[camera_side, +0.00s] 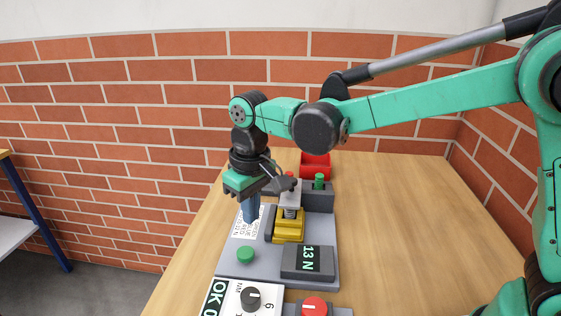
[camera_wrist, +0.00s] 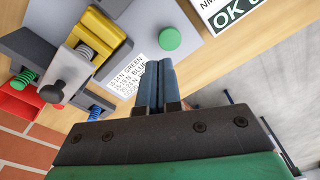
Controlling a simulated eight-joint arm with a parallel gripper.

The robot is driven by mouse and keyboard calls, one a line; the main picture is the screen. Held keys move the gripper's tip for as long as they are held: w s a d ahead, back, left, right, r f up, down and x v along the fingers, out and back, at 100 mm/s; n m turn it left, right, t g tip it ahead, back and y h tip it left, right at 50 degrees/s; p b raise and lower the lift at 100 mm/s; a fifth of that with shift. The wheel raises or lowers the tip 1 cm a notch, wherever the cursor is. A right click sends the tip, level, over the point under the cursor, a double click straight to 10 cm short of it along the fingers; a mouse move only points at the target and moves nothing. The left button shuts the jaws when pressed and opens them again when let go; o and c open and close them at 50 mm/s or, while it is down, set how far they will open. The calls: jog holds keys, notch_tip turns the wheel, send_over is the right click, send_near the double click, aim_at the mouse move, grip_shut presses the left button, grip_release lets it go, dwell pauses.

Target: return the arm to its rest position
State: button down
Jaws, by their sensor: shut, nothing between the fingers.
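My gripper (camera_side: 251,209) is shut and empty, with its blue fingers pressed together and pointing down. In the side view it hangs above the left part of the grey panel (camera_side: 228,264), over a white label sheet (camera_side: 240,228). The wrist view shows the closed fingers (camera_wrist: 157,68) beside that label (camera_wrist: 127,75). My arm reaches in from the right, extended over the table. Whether the fingertips touch the panel cannot be told.
The panel carries a yellow spring fixture (camera_side: 289,227), a green button (camera_side: 245,254) and a dark "13 N" display (camera_side: 307,262). A red bin (camera_side: 315,165) stands behind. A red knob (camera_side: 314,306) is in front. The wooden table (camera_side: 420,220) is clear at right.

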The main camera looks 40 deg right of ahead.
jog(key=s+d+r+m+t, duration=0.2)
jog(key=s+d+t, duration=0.4)
jog(key=s+d, duration=0.4)
jog(key=shift+d+r+m+t, duration=0.3)
jog(key=shift+d+r+m, duration=0.1)
jog(key=shift+d, duration=0.55)
jog(key=c, duration=1.5)
grip_release()
